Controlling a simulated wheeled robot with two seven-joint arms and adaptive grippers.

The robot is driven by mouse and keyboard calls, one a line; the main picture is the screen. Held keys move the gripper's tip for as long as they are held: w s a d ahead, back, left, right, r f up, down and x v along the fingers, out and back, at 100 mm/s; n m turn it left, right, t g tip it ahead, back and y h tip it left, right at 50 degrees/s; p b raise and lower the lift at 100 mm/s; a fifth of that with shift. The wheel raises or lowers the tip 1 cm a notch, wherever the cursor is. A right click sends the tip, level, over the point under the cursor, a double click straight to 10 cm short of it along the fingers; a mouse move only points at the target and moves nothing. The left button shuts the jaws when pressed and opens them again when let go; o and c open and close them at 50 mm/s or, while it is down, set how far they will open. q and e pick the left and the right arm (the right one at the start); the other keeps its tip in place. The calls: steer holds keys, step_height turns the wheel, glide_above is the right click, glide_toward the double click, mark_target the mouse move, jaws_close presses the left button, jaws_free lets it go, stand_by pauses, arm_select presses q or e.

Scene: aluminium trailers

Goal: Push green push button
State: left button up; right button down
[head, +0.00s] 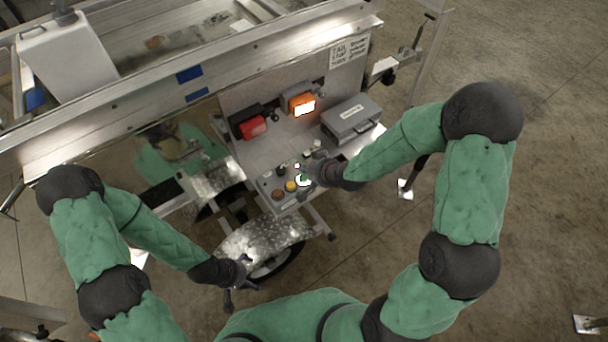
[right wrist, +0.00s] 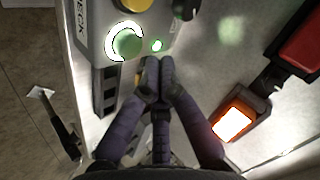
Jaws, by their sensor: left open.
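The green push button (right wrist: 126,42) with a bright white ring sits on a grey control box (right wrist: 95,25) in the right wrist view. In the head view the lit button (head: 302,181) is partly hidden by my right gripper (head: 307,172). In the right wrist view my right gripper (right wrist: 158,68) is shut and empty. Its tips are together, below and to the right of the button in the picture; I cannot tell how far above the box they are. My left gripper (head: 238,279) is open and empty near the trailer's fender, away from the box.
A small lit green lamp (right wrist: 156,45) and a yellow button (right wrist: 133,4) sit beside the green button. An orange lit lamp (head: 302,104), a red lamp (head: 253,126) and a grey case (head: 350,118) stand behind the control box. A metal fender (head: 262,238) is in front.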

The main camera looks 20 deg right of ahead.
mark_target(306, 178)
steer(key=shift+r+p, duration=1.85)
steer(key=shift+r, duration=0.7)
steer(key=shift+f, duration=0.1)
